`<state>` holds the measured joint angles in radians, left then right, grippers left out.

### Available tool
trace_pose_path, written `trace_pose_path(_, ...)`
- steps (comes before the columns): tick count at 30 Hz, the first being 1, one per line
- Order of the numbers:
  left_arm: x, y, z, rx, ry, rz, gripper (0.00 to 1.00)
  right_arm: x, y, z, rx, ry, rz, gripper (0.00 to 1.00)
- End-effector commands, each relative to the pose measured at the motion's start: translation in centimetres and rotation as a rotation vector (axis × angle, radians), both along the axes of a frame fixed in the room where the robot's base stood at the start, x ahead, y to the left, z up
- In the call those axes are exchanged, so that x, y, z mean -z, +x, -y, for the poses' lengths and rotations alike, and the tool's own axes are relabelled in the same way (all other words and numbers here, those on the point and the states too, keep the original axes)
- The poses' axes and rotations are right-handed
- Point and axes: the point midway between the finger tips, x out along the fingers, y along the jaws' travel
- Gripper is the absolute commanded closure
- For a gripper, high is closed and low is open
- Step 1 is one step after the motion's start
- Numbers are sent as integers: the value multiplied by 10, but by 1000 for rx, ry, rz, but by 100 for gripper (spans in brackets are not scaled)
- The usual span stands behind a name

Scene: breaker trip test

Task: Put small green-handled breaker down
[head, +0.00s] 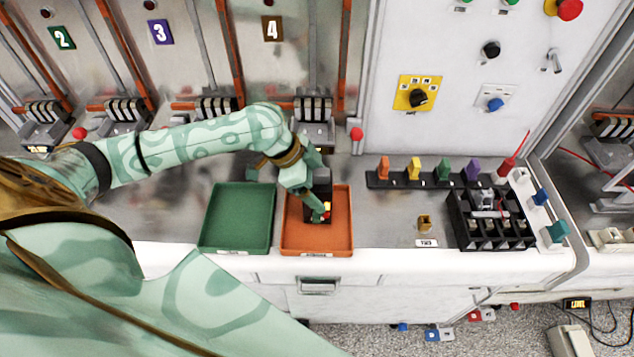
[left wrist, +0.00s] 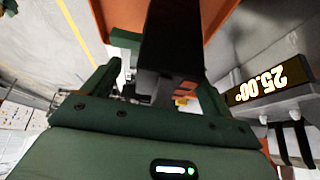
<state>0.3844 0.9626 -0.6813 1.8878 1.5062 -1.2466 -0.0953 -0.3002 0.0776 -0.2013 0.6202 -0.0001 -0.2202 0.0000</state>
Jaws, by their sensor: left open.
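A dark, blocky breaker (head: 323,186) stands in the orange tray (head: 290,243), with small red and yellow marks near its lower end. My left gripper (head: 316,205) is over the tray, close around the breaker, and its jaws are open. In the left wrist view the dark breaker (left wrist: 172,42) lies between the two spread green fingers (left wrist: 155,80). Whether a finger touches it I cannot tell. The gripper hides part of the breaker, and I cannot make out a green handle on it. My right gripper is not in view.
An empty green tray (head: 236,218) lies left of the orange one. A rack of coloured handles (head: 428,181), a small brass-coloured piece (head: 424,224) and a black divided box (head: 490,236) are to the right. Cabinet panels stand behind.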

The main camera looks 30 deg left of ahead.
Motion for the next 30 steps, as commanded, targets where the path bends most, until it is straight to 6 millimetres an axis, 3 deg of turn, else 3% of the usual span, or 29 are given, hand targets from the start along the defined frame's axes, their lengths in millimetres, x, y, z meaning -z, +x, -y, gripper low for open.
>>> trace_pose_path(15, -90, -28, -44, -2, 3, 1, 15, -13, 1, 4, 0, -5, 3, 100)
trace_pose_path(21, -103, -32, -49, -1, 0, 0, 15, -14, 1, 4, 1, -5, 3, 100)
trace_pose_path(30, -104, -32, -50, -1, -1, 0, 15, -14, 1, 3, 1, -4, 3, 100)
